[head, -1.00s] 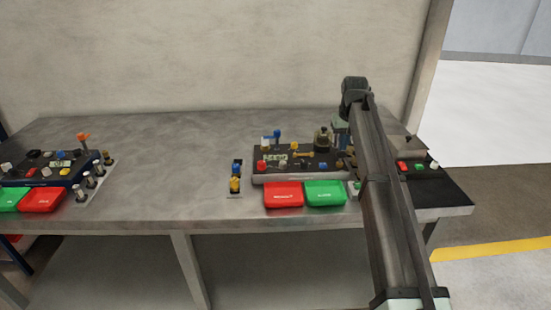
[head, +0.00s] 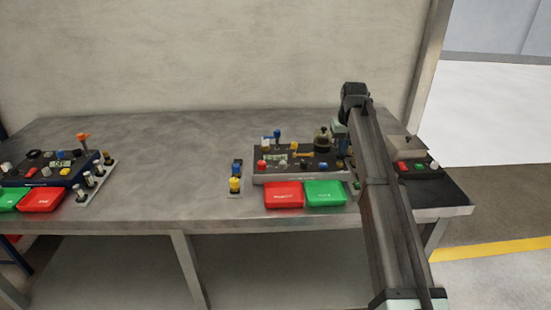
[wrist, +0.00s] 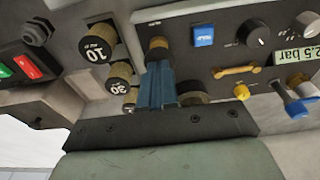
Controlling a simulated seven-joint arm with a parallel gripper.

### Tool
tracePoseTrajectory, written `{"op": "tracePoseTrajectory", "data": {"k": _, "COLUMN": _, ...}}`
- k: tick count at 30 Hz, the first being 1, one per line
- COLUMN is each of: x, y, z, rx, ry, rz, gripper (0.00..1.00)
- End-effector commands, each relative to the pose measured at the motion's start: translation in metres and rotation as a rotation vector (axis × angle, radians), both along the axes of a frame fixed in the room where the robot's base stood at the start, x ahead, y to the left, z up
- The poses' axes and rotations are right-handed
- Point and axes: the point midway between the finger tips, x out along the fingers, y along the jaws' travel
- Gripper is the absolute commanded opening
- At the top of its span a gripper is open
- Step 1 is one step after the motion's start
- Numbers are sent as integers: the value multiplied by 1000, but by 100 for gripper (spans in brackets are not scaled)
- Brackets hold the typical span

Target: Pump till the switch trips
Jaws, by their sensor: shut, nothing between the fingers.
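The right-hand genset panel (head: 310,176) is a dark box with knobs and levers on the bench. Its display (wrist: 297,56) reads about 2.5 bar in the wrist view. A yellow lever (wrist: 237,71), a blue rocker switch (wrist: 204,36) and a blue-handled lever (wrist: 299,104) show there too. My gripper (wrist: 158,68) is shut and empty, its blue-grey fingers pointing at a brass-coloured knob (wrist: 158,46). I cannot tell whether they touch it. In the head view my arm hides the fingertips. Which part is the pump is not clear.
Brass weights marked 10 (wrist: 97,40) and 30 (wrist: 118,87) stand close beside my fingers. A small red and green button box (head: 419,166) is right of my arm. Red (head: 284,194) and green (head: 325,193) trays sit in front.

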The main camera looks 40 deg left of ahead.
Motion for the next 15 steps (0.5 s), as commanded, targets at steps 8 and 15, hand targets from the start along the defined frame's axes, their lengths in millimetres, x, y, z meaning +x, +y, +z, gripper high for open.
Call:
{"op": "tracePoseTrajectory", "data": {"k": 8, "x": 0, "y": 0, "z": -9, "rx": -1, "ry": 1, "rz": 0, "gripper": 0}}
{"op": "tracePoseTrajectory", "data": {"k": 15, "x": 0, "y": 0, "z": -16, "rx": -1, "ry": 1, "rz": 0, "gripper": 0}}
